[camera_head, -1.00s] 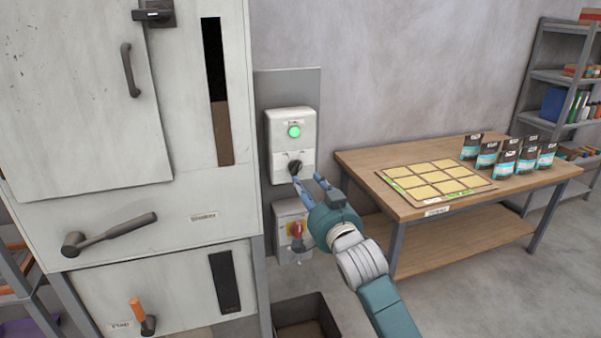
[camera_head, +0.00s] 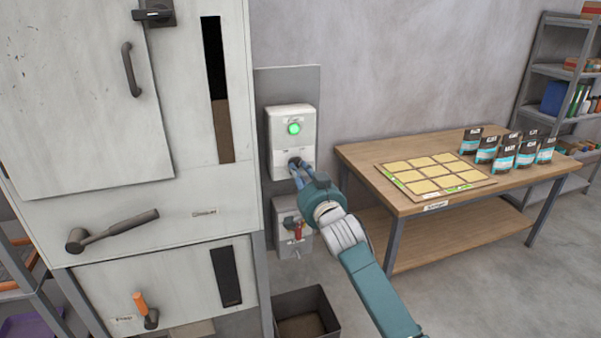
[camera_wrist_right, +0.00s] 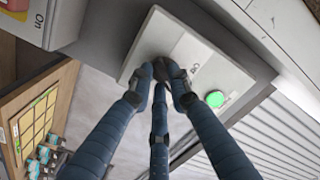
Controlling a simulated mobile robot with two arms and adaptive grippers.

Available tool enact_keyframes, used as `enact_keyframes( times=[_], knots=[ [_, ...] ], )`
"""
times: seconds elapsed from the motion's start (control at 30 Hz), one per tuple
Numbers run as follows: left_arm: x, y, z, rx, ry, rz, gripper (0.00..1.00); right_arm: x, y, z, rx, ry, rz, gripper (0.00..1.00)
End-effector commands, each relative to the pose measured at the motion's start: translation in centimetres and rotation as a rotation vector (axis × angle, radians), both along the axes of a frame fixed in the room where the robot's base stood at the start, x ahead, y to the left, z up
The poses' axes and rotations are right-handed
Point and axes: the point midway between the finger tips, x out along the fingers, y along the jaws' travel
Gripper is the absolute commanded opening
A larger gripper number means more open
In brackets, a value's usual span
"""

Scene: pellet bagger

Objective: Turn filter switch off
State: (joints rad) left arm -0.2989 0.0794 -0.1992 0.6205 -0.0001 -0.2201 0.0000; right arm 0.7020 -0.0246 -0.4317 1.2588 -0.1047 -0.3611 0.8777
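The filter switch box (camera_head: 291,125) is a white box on a grey wall panel, with a lit green lamp (camera_head: 294,129) above a black rotary knob (camera_head: 295,161). My right gripper (camera_head: 299,171) is at the knob, its blue fingers reaching it from below right. In the right wrist view, the fingers (camera_wrist_right: 162,82) sit close around the dark knob (camera_wrist_right: 150,70), with the green lamp (camera_wrist_right: 215,99) to the right. The fingers partly hide the knob, so its exact pointer angle is unclear. My left gripper is not in view.
A second box with a red handle (camera_head: 298,231) is just below, partly behind my right gripper. The machine cabinet (camera_head: 100,100) stands left. A wooden table (camera_head: 440,205) with a grid board (camera_head: 436,174) and several pouches stands right. A dark bin (camera_head: 305,313) is on the floor.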

Motion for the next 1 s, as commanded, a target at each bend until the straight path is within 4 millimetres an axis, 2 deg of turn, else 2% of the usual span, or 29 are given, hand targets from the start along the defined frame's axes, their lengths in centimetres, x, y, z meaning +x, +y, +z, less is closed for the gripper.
enact_keyframes(
  times=[0.47,0.67,1.0],
  knots=[
    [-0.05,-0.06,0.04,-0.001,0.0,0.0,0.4,0.0,-0.04,0.01,-0.052,-0.017,0.0,0.0],
    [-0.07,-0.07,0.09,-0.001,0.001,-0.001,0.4,0.05,-0.14,0.06,-0.169,-0.055,-0.001,0.0],
    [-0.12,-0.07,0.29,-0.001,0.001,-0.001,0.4,0.1,-0.27,0.24,-0.467,-0.151,-0.001,0.0]
  ],
)
